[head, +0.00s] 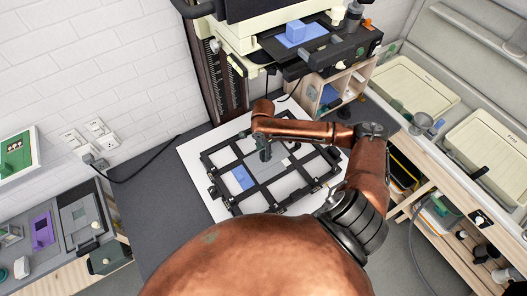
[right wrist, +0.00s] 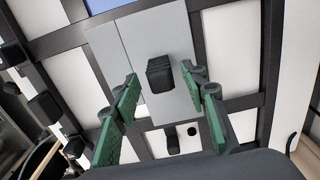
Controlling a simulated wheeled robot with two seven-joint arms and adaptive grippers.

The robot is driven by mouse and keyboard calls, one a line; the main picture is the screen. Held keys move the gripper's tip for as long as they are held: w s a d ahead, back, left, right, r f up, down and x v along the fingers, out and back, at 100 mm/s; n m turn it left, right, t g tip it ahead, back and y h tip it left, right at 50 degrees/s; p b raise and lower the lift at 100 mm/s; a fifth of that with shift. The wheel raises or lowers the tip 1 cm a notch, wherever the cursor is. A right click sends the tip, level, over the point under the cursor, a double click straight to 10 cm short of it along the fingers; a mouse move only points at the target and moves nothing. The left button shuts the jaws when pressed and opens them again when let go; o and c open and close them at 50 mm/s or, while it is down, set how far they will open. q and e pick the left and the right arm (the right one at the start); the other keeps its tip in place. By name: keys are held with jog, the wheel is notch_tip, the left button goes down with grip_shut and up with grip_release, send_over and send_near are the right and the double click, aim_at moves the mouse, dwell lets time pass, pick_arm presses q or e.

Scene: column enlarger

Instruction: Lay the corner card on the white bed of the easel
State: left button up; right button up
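The black-framed easel (head: 222,158) lies on a white board, with white bed showing through its openings. A flat grey card (head: 283,163) with a black block on top lies across the easel's middle bars; it looks like the corner card, though I cannot be sure. In the right wrist view the grey card (right wrist: 118,50) fills the centre, with its black block (right wrist: 160,74) upright on it. My right gripper (head: 265,153) is over the card. Its green fingers (right wrist: 172,92) are open, one on each side of the block, with gaps visible. My left gripper is not in view.
A blue piece (head: 241,178) lies in a left opening of the easel. The enlarger column (head: 213,85) and its head stand behind. A wooden shelf unit (head: 333,92) is at back right, trays (head: 418,85) further right. Dark table is free to the left.

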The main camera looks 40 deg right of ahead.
jog(key=shift+r, duration=0.1)
jog(key=shift+r, duration=3.85)
notch_tip(320, 180, up, 8)
jog(key=shift+f, duration=0.2)
